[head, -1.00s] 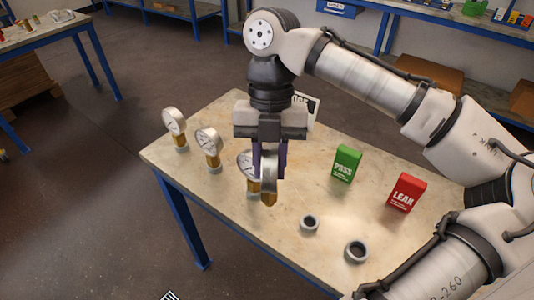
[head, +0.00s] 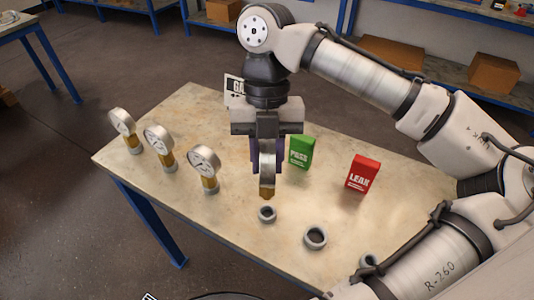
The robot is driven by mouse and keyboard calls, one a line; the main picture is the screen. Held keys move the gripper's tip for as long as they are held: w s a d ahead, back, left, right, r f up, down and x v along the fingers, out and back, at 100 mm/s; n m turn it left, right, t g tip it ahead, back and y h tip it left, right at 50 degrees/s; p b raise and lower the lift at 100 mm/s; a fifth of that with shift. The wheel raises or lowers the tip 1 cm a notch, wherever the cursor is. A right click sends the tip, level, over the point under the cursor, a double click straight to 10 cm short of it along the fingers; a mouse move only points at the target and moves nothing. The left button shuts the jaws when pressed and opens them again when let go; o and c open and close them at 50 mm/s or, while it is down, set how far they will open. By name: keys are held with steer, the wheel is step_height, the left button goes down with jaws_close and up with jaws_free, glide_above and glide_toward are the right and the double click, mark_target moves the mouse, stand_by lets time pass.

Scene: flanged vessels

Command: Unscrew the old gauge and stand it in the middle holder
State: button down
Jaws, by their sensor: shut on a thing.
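My gripper (head: 265,158) is shut on a gauge (head: 267,182), a round silver case seen edge-on with a brass stem pointing down. The gauge hangs upright, and its stem tip appears just above and behind the left empty ring holder (head: 267,214); the exact gap is hard to tell. The middle empty ring holder (head: 315,238) is to the right and nearer. A third ring (head: 368,262) is partly hidden by my arm. Three other gauges stand upright at the table's left: a far one (head: 123,124), a middle one (head: 159,140) and a near one (head: 205,162).
A green PASS box (head: 301,152) and a red LEAK box (head: 363,174) stand on the table (head: 225,235) to the right of my gripper. A white sign (head: 234,87) is behind my gripper, partly hidden. The front left of the tabletop is bare.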

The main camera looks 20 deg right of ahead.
steer(key=shift+r+p, duration=0.2)
steer(key=shift+p, duration=0.1)
steer(key=shift+f+b, duration=1.4)
steer(key=shift+f, duration=1.25)
steer(key=shift+p, duration=1)
steer(key=shift+f, duration=0.25)
steer(key=shift+f+b, duration=0.75)
steer(key=shift+f, duration=0.4)
steer(key=c, duration=1.1)
jaws_free()
steer(key=v, duration=1.4)
steer(key=shift+p, duration=0.35)
